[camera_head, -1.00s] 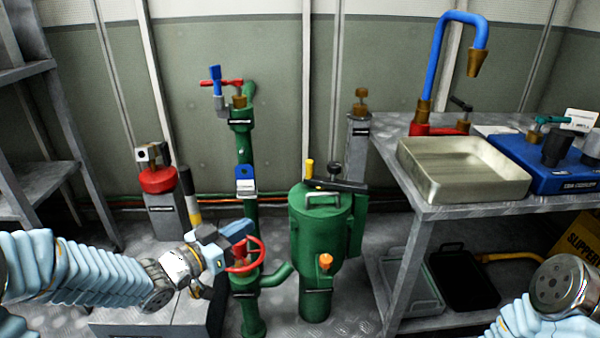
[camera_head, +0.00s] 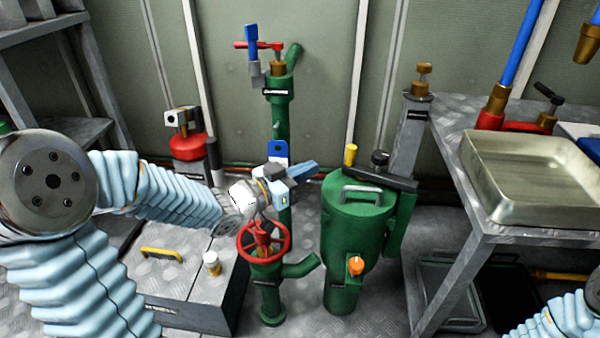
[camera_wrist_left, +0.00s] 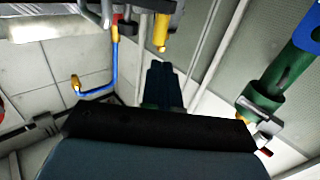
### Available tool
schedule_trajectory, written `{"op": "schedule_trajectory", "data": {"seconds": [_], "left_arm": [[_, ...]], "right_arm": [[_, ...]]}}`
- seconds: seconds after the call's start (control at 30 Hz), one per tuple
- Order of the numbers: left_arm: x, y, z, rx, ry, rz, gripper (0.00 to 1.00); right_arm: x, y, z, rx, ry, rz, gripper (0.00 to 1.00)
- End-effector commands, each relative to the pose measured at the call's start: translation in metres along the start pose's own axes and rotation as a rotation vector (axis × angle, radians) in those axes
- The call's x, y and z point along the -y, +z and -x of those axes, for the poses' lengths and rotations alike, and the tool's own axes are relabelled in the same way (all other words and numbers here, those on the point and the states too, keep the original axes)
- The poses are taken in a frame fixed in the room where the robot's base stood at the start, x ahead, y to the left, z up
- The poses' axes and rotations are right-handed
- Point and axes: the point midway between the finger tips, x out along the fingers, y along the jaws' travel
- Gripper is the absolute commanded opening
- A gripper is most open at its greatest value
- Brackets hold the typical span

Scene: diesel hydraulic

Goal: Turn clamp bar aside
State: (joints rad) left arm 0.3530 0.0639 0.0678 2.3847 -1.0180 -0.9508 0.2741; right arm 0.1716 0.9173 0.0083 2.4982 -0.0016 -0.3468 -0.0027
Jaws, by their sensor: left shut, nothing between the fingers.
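The clamp bar (camera_head: 372,179) looks to be the dark flat bar across the top of the green canister (camera_head: 352,235). A black knob (camera_head: 380,158) stands on it, and a yellow-topped pin (camera_head: 350,154) rises near its left end. My left gripper (camera_head: 312,170) is shut and empty, left of the canister and above the red handwheel, pointing right toward the bar with a gap between. In the left wrist view its shut fingers (camera_wrist_left: 163,85) point toward a yellow pin (camera_wrist_left: 162,32). My right gripper is out of view; only part of that arm shows.
A red handwheel (camera_head: 264,240) sits below my left gripper. A green pipe (camera_head: 281,117) with a red and blue valve rises behind it. A metal bench (camera_head: 480,215) with a tray (camera_head: 530,178) stands right. A grey box (camera_head: 185,290) lies on the floor.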

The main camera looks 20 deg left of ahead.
Motion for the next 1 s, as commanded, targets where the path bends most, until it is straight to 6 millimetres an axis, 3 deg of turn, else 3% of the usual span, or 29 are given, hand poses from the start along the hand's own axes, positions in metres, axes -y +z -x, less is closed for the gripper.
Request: {"op": "schedule_trajectory", "data": {"seconds": [0.2, 0.4, 0.6, 1.0], "left_arm": [[-0.001, 0.001, -0.048, -0.001, 0.004, 0.003, 0.0], [-0.001, 0.001, -0.079, 0.0, 0.001, 0.003, 0.0], [-0.001, 0.0, -0.093, 0.0, 0.001, 0.001, 0.0], [0.0, 0.0, -0.094, 0.0, 0.002, 0.001, 0.0]], "right_arm": [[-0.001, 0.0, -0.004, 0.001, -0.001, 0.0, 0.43], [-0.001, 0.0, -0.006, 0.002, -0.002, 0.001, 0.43], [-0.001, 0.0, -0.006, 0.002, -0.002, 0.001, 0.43], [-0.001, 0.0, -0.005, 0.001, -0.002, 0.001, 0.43]]}}
